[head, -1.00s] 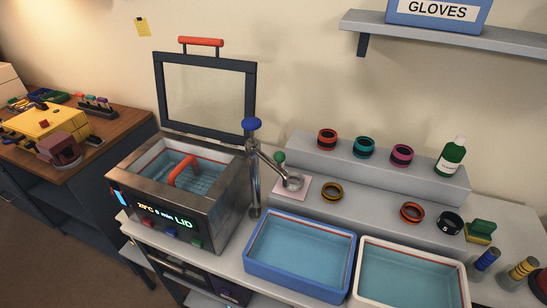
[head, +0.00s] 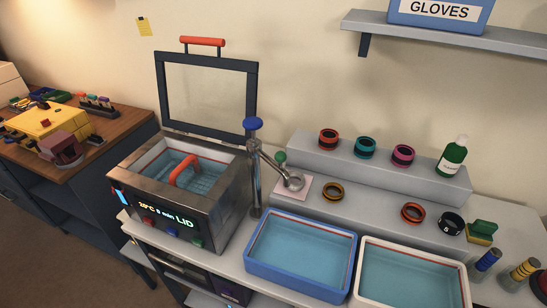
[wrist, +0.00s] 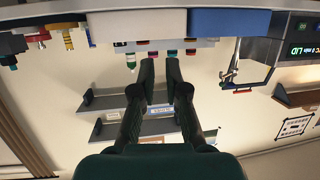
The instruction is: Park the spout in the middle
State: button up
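The tap (head: 256,170) is a metal column with a blue knob on top, between the heated bath and the blue basin. The spout's outer end is over or close to a pale pad (head: 301,195), where a grey ring shows, not over either basin. In the wrist view, which is upside down, the tap (wrist: 231,68) is right of my fingers. My gripper (wrist: 160,66) is open and empty, well apart from the tap.
The blue basin (head: 247,268) and white basin (head: 359,290) hold water in front. The bath (head: 205,205) has its lid (head: 250,98) raised. Several lens rings stand on and before a grey step (head: 300,150); a green bottle (head: 453,157) is right. A shelf (head: 480,38) overhangs.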

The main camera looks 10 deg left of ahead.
jog(key=o, duration=0.4)
jog(key=shift+w, duration=0.35)
jog(key=shift+o, duration=0.7)
jog(key=w+a+f+y, duration=0.1)
jog(key=w+a, duration=0.1)
jog(key=w, duration=1)
jog(key=shift+w+t, duration=0.15)
jog(key=shift+t, duration=0.25)
jog(key=n+g+y, duration=0.2)
jog(key=n+y, duration=0.4)
jog(key=y, duration=0.5)
send_near(284, 160)
jog(key=x, duration=1.1)
jog(key=shift+w+a, duration=0.15)
grip_shut()
